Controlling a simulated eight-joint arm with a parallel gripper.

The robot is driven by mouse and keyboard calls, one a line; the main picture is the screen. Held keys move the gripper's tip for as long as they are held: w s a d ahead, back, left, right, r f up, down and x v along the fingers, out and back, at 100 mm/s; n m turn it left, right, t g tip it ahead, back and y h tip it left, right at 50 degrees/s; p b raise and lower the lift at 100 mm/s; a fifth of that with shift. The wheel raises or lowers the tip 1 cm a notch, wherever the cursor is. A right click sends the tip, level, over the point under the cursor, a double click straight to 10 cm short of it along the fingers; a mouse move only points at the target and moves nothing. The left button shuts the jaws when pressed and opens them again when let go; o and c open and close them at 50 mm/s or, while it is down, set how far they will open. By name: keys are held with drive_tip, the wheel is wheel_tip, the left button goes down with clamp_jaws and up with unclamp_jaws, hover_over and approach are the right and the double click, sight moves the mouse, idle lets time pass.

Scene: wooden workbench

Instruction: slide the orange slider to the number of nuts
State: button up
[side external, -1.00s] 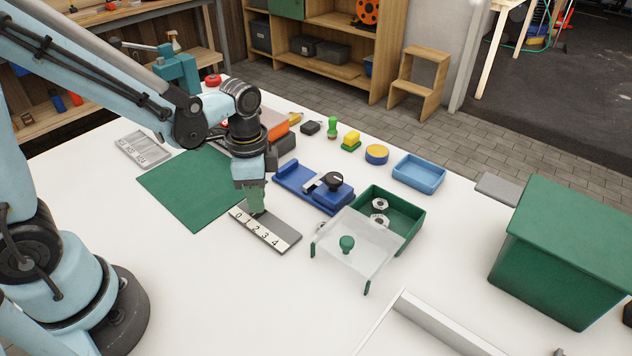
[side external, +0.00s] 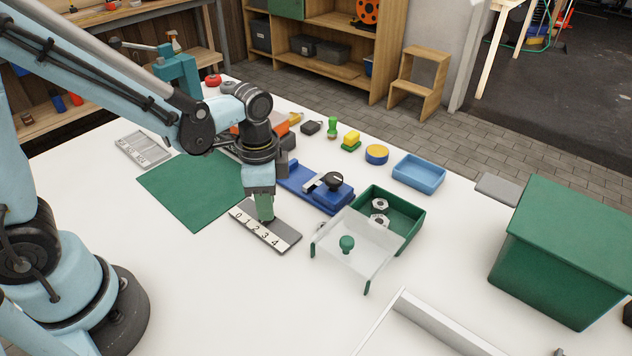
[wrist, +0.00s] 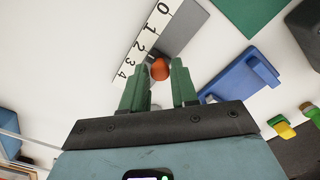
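The grey slider board (side external: 286,239) has a white strip numbered 0 to 4. Its orange slider (wrist: 160,69) shows in the wrist view between my green fingertips, with a visible gap on each side; it seems to be around 2 or 3, exact mark unclear. My gripper (side external: 266,219) is open, low over the board, and hides the slider in the side view. Two metal nuts (side external: 380,205) lie in the green box (side external: 408,222). A translucent cover (side external: 355,256) with a green knob overlaps the box's front; another nut-like piece (side external: 321,228) shows at its left edge.
A blue fixture with a black knob (side external: 318,187) stands just behind the board. A green mat (side external: 195,190) lies to the left. A blue tray (side external: 419,171) and a large green bin (side external: 565,250) are to the right. The front table is mostly clear.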

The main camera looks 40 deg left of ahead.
drive_tip(key=o, duration=0.3)
wheel_tip(320, 180, up, 12)
idle(0.8)
drive_tip(key=s+a+n+t, duration=0.1)
drive_tip(key=n+t, duration=0.1)
drive_tip(key=n, duration=0.1)
drive_tip(key=s+a+n+t, duration=0.1)
drive_tip(key=a+n+t, duration=0.1)
drive_tip(key=n, duration=0.1)
drive_tip(key=s+a+f+n+t, duration=0.1)
drive_tip(key=a+n+t, duration=0.1)
drive_tip(key=n+t, duration=0.1)
drive_tip(key=shift+f, duration=0.1)
